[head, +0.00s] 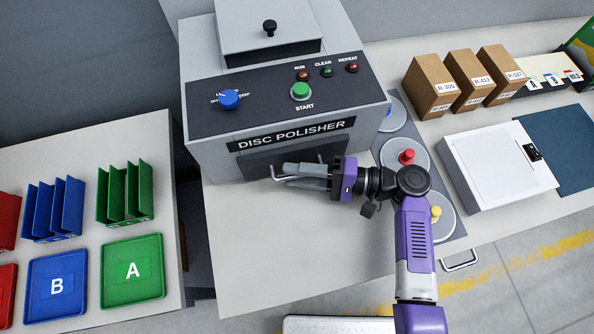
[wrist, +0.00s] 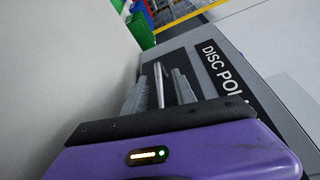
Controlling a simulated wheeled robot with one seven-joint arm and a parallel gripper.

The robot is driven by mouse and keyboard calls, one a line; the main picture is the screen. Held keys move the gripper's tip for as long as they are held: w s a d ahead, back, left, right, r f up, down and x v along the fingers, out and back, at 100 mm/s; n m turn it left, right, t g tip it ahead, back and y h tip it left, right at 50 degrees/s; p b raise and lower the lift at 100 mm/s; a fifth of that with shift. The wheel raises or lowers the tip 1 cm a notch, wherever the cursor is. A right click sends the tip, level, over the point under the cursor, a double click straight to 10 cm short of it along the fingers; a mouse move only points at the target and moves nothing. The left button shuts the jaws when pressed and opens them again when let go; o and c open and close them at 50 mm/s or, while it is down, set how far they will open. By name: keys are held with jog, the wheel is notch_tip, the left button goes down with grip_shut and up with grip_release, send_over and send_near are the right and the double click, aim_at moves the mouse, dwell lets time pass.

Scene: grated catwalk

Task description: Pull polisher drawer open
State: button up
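The grey disc polisher (head: 285,90) stands on the bench, with its label above a dark drawer front (head: 255,163). The drawer looks closed. A thin metal handle (head: 274,173) sticks out from the drawer, partly hidden behind my gripper. My gripper (head: 292,177) reaches in from the right, low in front of the drawer. In the wrist view, the handle bar (wrist: 159,85) lies between the two grey fingers of my gripper (wrist: 162,88). Gaps show on both sides of the bar, so the fingers are open around it. The polisher's label side (wrist: 215,70) is to the right.
Discs with coloured knobs (head: 406,157) lie right of the polisher, near my arm. A white-lidded box (head: 495,165) and brown boxes (head: 430,85) are further right. Green (head: 132,270) and blue (head: 57,287) trays are on the left bench. The bench top (head: 270,250) before the drawer is clear.

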jog(key=shift+c, duration=0.2)
grip_shut()
dwell(1.1)
